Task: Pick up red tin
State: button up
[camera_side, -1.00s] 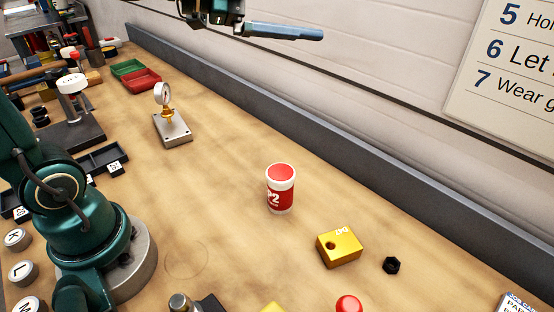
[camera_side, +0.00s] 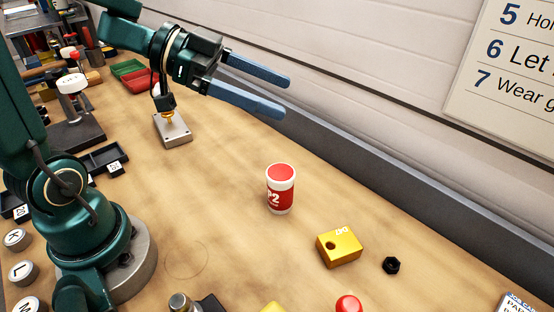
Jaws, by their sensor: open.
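The red tin (camera_side: 280,189) stands upright on the wooden bench near the middle of the view. It is a small cylinder with a red lid, white bands and a "P2" mark. My gripper (camera_side: 286,97) is in the air, above and behind the tin in the picture. Its two blue fingers point to the right and are apart, with nothing between them. The gripper does not touch the tin.
A dark rail (camera_side: 400,185) edges the bench along the wall. Bench around the tin is clear.

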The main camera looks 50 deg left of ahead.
aim_at(270, 171)
notch_tip(270, 171, down, 16)
jog(key=shift+r, duration=0.15)
jog(key=shift+x, duration=2.55)
grip_shut()
jog(key=shift+r, duration=0.15)
